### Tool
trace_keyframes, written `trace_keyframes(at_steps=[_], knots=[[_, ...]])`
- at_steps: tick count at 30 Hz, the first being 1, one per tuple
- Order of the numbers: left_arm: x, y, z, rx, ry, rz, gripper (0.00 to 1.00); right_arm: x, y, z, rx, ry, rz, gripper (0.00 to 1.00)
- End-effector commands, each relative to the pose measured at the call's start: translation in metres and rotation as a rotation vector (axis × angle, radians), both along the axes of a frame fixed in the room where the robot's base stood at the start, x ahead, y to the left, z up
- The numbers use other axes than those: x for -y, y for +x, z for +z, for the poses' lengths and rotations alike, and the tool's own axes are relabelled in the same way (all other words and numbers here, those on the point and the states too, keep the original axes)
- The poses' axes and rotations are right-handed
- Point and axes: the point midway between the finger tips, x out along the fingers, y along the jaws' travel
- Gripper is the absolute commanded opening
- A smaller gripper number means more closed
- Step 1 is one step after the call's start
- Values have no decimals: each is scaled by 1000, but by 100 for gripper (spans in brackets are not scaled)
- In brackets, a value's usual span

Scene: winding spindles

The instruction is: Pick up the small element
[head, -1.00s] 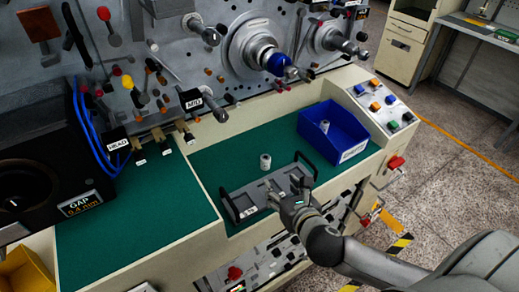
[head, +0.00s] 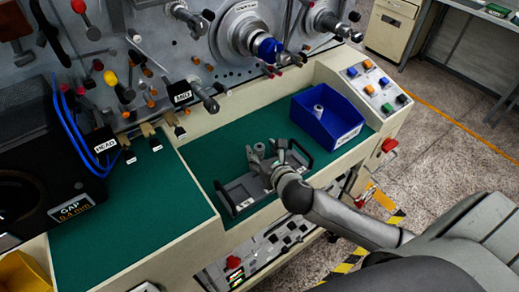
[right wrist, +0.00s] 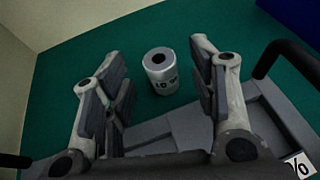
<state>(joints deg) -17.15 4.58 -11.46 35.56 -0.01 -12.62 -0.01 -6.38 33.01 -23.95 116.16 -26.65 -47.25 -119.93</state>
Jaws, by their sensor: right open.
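The small element, a light grey cylinder with a dark hole in its top and dark markings on its side, stands upright on the green mat in the right wrist view (right wrist: 160,76). In the head view it is small and partly crowded by my gripper (head: 259,149). My right gripper (head: 266,152) is open above the grey tray. In the right wrist view its fingers (right wrist: 157,55) are spread to the left and right of the element, which appears in the gap, apart from both. My left gripper is not in view.
The grey tray (head: 236,193) with black handles lies under my right gripper. A blue bin (head: 345,128) holding another small cylinder (head: 318,111) stands to the right. The machine panel with knobs and spindles rises behind. Green mat is free to the left.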

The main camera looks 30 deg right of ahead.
Motion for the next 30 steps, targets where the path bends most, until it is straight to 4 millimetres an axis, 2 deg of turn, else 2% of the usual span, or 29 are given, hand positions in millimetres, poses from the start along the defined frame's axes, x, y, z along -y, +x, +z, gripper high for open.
trace_keyframes(at_steps=[3,7,17,28,30], knots=[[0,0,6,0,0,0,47,3,15,-4,-1,2,-3,53],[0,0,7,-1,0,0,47,4,26,-10,-1,1,-1,53],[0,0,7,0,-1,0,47,4,30,-12,-1,1,1,53],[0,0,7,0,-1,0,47,4,30,-12,-1,0,1,5],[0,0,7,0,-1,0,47,4,30,-12,-1,0,1,5]])
